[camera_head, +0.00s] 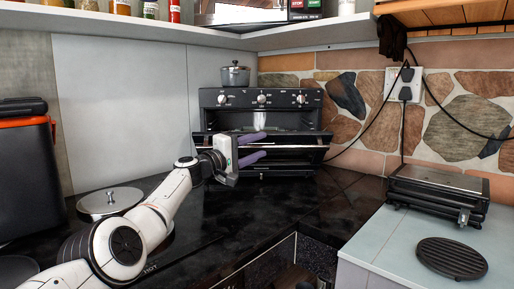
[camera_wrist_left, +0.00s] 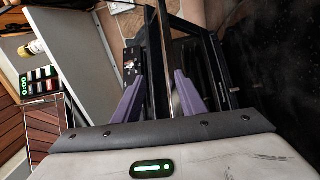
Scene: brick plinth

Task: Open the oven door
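The black toaster oven (camera_head: 230,98) stands on the dark counter against the back wall, with knobs along its top front. Its door (camera_head: 300,143) looks partly open, tilted outward, with the dark inside showing above and below it. My left gripper (camera_head: 262,146) is in front of the oven's left half, its purple fingers apart, one above and one below the door's edge. In the left wrist view the fingers (camera_wrist_left: 157,88) are spread with a dark bar of the door (camera_wrist_left: 166,60) running between them. I cannot tell whether either finger touches it. My right gripper is not in view.
A grey pot (camera_head: 235,76) sits on the oven. A metal lid (camera_head: 109,202) lies on the counter at left, near a black and orange bin (camera_head: 24,165). A black grill (camera_head: 438,190) and a round black trivet (camera_head: 452,258) are on the pale counter at right.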

